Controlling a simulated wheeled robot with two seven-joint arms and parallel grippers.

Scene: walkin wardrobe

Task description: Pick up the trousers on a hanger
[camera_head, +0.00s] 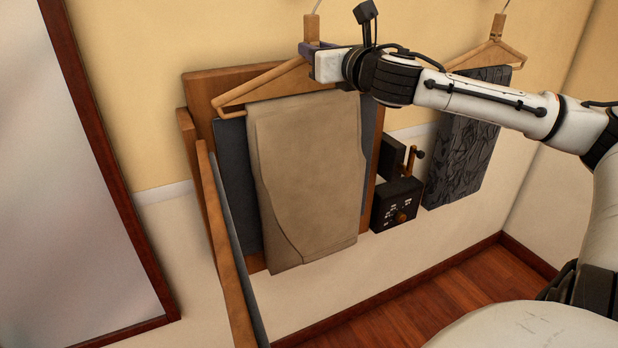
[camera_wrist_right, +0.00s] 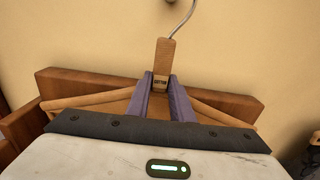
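The beige trousers (camera_head: 305,180) hang folded over the bar of a wooden hanger (camera_head: 262,82), in front of a wooden trouser press. My right gripper (camera_head: 312,48) is at the hanger's neck, just below its wooden top block. In the right wrist view the hanger's neck (camera_wrist_right: 161,82) stands between my two purple fingers (camera_wrist_right: 161,100), which appear to touch it on both sides. The metal hook rises above it; its upper end is out of the head view. The trousers are hidden in the wrist view. My left gripper is not in view.
The trouser press (camera_head: 203,180) stands open behind and left of the trousers, with a black control box (camera_head: 398,205) at its right. Dark trousers (camera_head: 465,150) hang from another hanger (camera_head: 495,50) at the right. A framed mirror (camera_head: 75,180) is at the left.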

